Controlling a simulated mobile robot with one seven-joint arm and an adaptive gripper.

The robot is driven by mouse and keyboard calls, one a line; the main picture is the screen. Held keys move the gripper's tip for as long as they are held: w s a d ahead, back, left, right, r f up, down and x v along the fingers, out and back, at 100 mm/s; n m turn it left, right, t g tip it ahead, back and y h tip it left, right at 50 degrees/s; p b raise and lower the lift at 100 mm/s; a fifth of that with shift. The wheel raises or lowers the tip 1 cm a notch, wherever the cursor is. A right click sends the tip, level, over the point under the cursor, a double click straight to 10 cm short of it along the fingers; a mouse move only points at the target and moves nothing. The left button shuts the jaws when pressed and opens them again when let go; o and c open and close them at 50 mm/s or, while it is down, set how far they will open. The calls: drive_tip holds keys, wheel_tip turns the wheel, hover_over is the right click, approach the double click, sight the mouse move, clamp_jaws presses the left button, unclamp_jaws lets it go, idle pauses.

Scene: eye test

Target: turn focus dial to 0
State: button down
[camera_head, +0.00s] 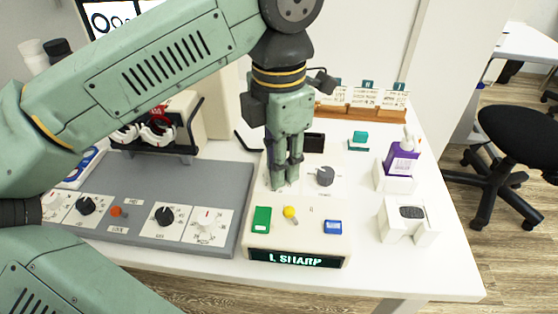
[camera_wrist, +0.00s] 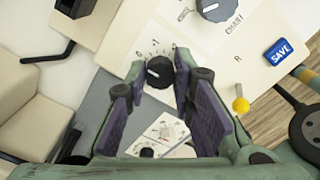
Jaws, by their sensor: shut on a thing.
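The dial in my gripper, taken as the focus dial (camera_wrist: 159,72), is a black knob with a short white pointer mark, on a cream panel with a printed scale around it. In the wrist view the mark points to the left; the small scale figures are hard to read. My gripper (camera_head: 283,184) points down at the left part of the cream console (camera_head: 245,229). In the wrist view its purple-padded fingers (camera_wrist: 158,76) stand on both sides of the knob, closed on it. In the head view the gripper hides this knob. The console display (camera_head: 296,258) reads "L SHARP".
Right of my gripper stands the chart dial (camera_head: 325,175). In front are a green button (camera_head: 262,219), a yellow-tipped lever (camera_head: 290,212) and a blue SAVE button (camera_head: 333,227). A grey panel (camera_head: 140,222) with more dials lies left; a purple bottle (camera_head: 402,158) stands right.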

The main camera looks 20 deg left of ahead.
drive_tip(key=c, duration=1.4)
unclamp_jaws()
drive_tip(key=shift+o, duration=0.2)
drive_tip(key=shift+r, duration=0.1)
wheel_tip(320, 180, up, 7)
drive_tip(key=shift+r, duration=0.2)
